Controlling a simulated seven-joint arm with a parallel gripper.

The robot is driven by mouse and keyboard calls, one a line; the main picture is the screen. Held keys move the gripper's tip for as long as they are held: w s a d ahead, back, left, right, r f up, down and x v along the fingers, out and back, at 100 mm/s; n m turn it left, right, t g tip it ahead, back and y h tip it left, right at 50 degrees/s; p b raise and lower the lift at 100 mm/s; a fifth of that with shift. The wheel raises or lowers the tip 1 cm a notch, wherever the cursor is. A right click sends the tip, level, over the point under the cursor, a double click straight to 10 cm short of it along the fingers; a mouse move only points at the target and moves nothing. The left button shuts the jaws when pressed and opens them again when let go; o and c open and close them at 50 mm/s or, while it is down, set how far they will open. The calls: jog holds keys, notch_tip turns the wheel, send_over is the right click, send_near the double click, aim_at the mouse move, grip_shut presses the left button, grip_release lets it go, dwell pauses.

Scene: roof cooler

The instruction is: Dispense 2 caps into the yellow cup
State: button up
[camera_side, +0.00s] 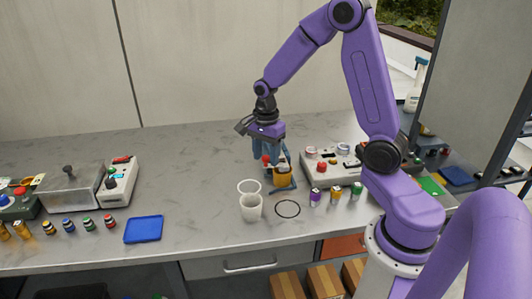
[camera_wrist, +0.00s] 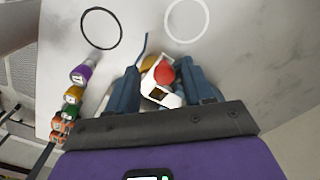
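The yellow cup (camera_side: 283,180) stands on the counter just below my gripper, beside a blue frame. In the wrist view only a bit of the yellow cup (camera_wrist: 148,62) shows past a white piece with a round red top (camera_wrist: 165,74). My gripper (camera_side: 272,157) points down above the cup. In the wrist view its blue fingers (camera_wrist: 163,82) stand apart, one on each side of the white piece. The red top also shows under the gripper in the side view (camera_side: 266,159). Whether the fingers touch the white piece is hidden.
Small bottles, including a purple one (camera_side: 316,195), stand to the right, in front of a grey device (camera_side: 330,162). A blue tray (camera_side: 143,229) lies left. The counter between tray and cups is clear.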

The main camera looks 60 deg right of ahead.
jog(key=shift+r, duration=0.1)
notch_tip(320, 180, up, 17)
jog(key=shift+r, duration=0.15)
dwell(0.4)
dwell(0.5)
